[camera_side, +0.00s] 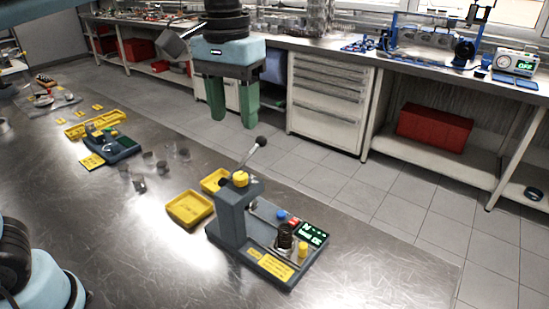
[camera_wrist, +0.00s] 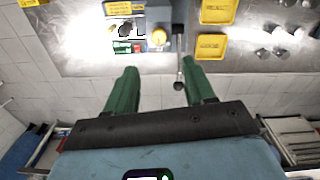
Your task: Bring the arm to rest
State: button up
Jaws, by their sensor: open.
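My gripper (camera_side: 231,108) hangs in the air at the top middle of the side view, above and behind the bench press. Its two green fingers point down, stand apart and hold nothing.
Yellow trays (camera_side: 190,209) stand left of the press, with several small metal cups (camera_side: 139,184) beyond them. A second dark fixture (camera_side: 112,148) is farther left. A drawer cabinet (camera_side: 326,100) and a shelf with a red box (camera_side: 434,128) line the back. The bench front is clear.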

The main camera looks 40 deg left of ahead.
jog(key=s+a+f+m+t, duration=0.1)
jog(key=s+a+f+t, duration=0.2)
jog(key=f, duration=0.4)
jog(key=s+a+f+t, duration=0.3)
jog(key=a+f+t, duration=0.1)
jog(key=a+f, duration=0.2)
jog(key=shift+f+m, duration=0.35)
jog(key=shift+m, duration=0.05)
